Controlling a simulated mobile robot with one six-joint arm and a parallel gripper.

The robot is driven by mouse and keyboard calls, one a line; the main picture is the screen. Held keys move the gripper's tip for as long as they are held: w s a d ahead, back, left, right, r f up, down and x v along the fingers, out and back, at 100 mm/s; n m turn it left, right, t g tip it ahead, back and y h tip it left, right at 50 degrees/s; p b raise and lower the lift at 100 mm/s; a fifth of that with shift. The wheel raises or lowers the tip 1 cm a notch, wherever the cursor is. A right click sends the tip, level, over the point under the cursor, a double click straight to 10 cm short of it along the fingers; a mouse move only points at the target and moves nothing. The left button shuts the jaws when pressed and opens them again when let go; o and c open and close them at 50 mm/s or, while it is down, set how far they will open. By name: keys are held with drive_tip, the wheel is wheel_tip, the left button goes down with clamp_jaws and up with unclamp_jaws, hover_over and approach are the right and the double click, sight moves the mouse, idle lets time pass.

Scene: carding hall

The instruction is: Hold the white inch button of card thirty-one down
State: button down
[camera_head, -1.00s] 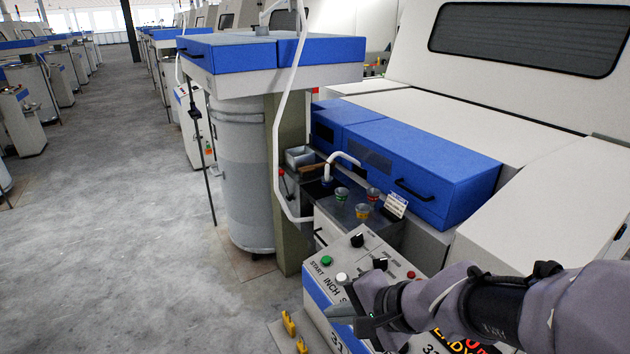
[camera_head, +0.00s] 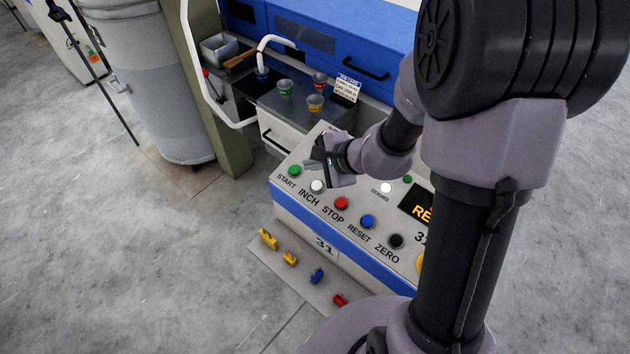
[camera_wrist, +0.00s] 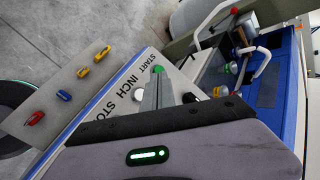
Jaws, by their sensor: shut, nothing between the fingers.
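The white INCH button (camera_head: 317,186) is on the sloped console of card 31 (camera_head: 325,247), between the green START button (camera_head: 295,171) and the red STOP button (camera_head: 341,203). My gripper (camera_head: 310,165) is shut and empty. In the head view its tips are just above START and INCH in the picture, and the white button shows uncovered. In the wrist view the shut fingers (camera_wrist: 158,82) point toward the green button (camera_wrist: 157,70). The INCH label (camera_wrist: 128,83) lies left of the fingers.
The blue RESET button (camera_head: 367,221) and black ZERO button (camera_head: 395,241) continue the row. Small cups (camera_head: 315,103) and a sign (camera_head: 346,89) stand on the bench behind. Yellow, blue and red tags lie on a grey plate (camera_head: 305,285) in front.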

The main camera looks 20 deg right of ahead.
drive_tip(key=b, duration=0.5)
hover_over(319, 188)
drive_tip(key=f, duration=0.5)
drive_tip(key=a+f, duration=0.1)
drive_tip(key=f, duration=0.1)
drive_tip(key=shift+s+f, duration=0.25)
drive_tip(key=shift+f, duration=0.1)
drive_tip(key=shift+w+d+f+b, duration=0.1)
drive_tip(key=shift+d+f+b, duration=0.15)
drive_tip(key=shift+f, duration=0.2)
idle(0.7)
drive_tip(key=shift+f+b, duration=0.4)
drive_tip(key=shift+b, duration=0.35)
drive_tip(key=shift+w+d+f+b, duration=0.1)
drive_tip(key=shift+d+f+b, duration=0.05)
drive_tip(key=shift+f+b, duration=0.35)
idle(0.4)
drive_tip(key=shift+r, duration=0.15)
idle(2.8)
drive_tip(key=shift+a+r+p, duration=0.2)
drive_tip(key=shift+r+p, duration=0.15)
drive_tip(key=shift+r, duration=0.45)
